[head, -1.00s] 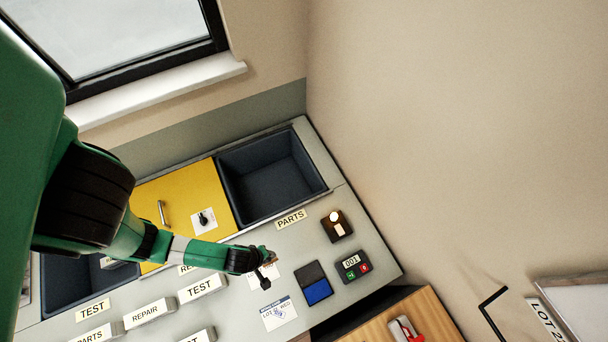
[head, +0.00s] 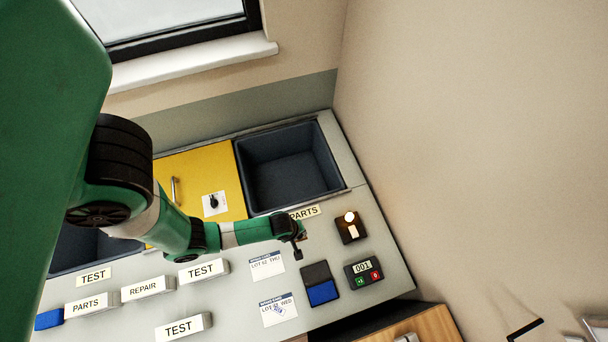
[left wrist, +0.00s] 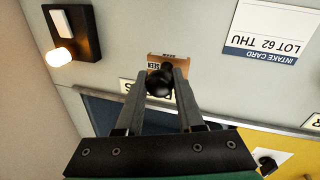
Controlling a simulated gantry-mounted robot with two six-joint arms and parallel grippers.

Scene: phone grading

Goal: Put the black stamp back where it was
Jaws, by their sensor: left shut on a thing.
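My left gripper (head: 298,244) is shut on the black stamp (left wrist: 159,84), whose dark round knob shows between the fingertips in the left wrist view. A brown block lettered "SEEN" (left wrist: 168,58) shows just beyond the knob; it looks like the stamp's base. In the head view the gripper hangs over the grey counter (head: 225,300), right of the THU intake card (head: 267,265) and below the PARTS label (head: 303,213). The gap down to the counter is hard to tell. My right gripper is out of view.
An ink pad with a blue half (head: 321,292), a keypad showing 001 (head: 362,269) and a lit lamp unit (head: 350,228) stand nearby. The WED card (head: 278,309) bears a blue mark. Behind is a dark bin (head: 290,180); label blocks (head: 147,288) stand at left.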

